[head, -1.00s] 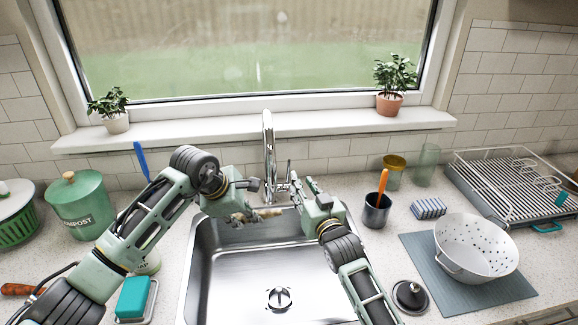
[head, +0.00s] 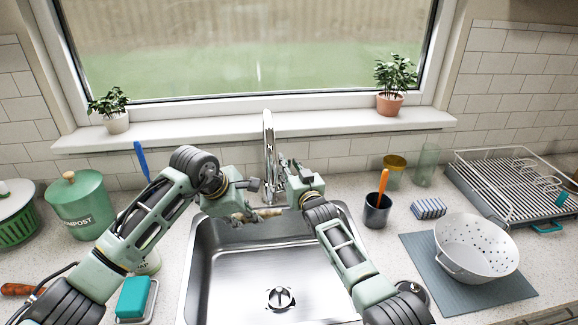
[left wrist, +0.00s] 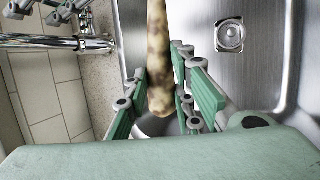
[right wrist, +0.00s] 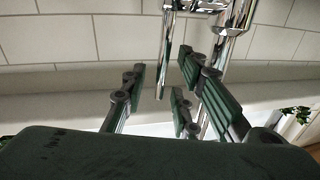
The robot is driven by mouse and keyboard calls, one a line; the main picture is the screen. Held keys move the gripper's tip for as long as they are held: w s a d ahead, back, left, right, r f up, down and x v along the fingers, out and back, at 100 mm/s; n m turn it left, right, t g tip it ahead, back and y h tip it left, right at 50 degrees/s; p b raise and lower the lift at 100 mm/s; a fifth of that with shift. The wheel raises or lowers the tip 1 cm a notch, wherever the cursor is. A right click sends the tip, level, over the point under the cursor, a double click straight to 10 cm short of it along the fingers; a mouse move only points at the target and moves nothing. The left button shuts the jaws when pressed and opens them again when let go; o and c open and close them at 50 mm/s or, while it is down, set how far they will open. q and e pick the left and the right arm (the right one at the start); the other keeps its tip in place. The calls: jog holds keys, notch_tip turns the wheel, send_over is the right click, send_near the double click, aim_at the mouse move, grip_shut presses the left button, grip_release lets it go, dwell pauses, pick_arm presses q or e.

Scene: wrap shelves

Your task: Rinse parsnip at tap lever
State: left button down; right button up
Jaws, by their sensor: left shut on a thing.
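The mottled cream-brown parsnip (left wrist: 159,65) is held between the fingers of my left gripper (left wrist: 165,95), which is shut on it. In the head view the parsnip (head: 266,212) is partly hidden by the gripper (head: 250,201), over the back of the steel sink (head: 232,265). The chrome tap (head: 268,140) rises behind the sink. My right gripper (head: 284,172) is beside the tap, its fingers spread. In the right wrist view a thin chrome tap lever (right wrist: 163,70) shows between the open fingers (right wrist: 163,85); I cannot tell whether they touch it.
A dark cup (head: 377,212) with an orange-handled tool stands right of the sink. A white colander (head: 476,248) sits on a grey mat (head: 420,252). A green compost bin (head: 80,207) and a teal sponge (head: 132,297) are at the left. The front of the basin is clear.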

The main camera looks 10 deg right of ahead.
jog(key=shift+w+a, duration=0.1)
jog(key=shift+w, duration=0.3)
grip_shut()
dwell(0.5)
